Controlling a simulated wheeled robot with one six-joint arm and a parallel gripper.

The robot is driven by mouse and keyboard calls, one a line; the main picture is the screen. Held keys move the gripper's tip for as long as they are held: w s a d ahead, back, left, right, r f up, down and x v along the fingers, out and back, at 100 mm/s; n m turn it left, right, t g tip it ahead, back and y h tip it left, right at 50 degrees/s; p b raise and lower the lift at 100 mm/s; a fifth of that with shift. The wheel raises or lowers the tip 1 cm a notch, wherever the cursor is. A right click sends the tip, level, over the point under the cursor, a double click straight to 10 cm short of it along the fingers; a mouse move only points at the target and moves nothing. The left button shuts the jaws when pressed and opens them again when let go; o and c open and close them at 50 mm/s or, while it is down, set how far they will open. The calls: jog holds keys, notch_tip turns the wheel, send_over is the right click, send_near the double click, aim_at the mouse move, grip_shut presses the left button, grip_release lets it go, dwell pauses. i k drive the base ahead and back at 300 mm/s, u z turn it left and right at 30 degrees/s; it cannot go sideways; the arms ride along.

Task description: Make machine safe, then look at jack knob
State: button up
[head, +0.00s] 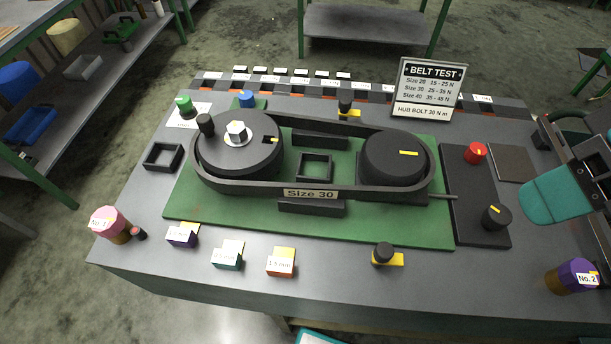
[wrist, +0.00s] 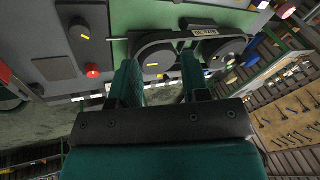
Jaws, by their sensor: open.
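A red round button (head: 475,153) sits on the dark control panel (head: 470,185) at the right of the bench. A black knob (head: 497,217) with a yellow mark is nearer on the same panel. I cannot tell for certain which knob is the jack knob; a thin rod (head: 443,197) runs from the belt rig towards this panel. My gripper (wrist: 160,68) is open and empty above the bench, its fingers apart. In the wrist view the red button (wrist: 92,71) and the marked knob (wrist: 80,30) lie left of the fingers. Nothing touches them.
A belt (head: 340,205) labelled Size 30 loops around two black pulleys on a green plate (head: 230,222). A belt test sign (head: 430,85) stands behind. Small labelled blocks (head: 281,262) and a purple No. 2 cylinder (head: 573,275) stand along the front.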

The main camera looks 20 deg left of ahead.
aim_at(496, 216)
jog(key=u, duration=0.85)
jog(key=k, duration=1.25)
jog(key=z, duration=0.75)
jog(key=i, duration=0.8)
jog(key=u, duration=0.65)
jog(key=k, duration=0.1)
jog(key=u, duration=0.2)
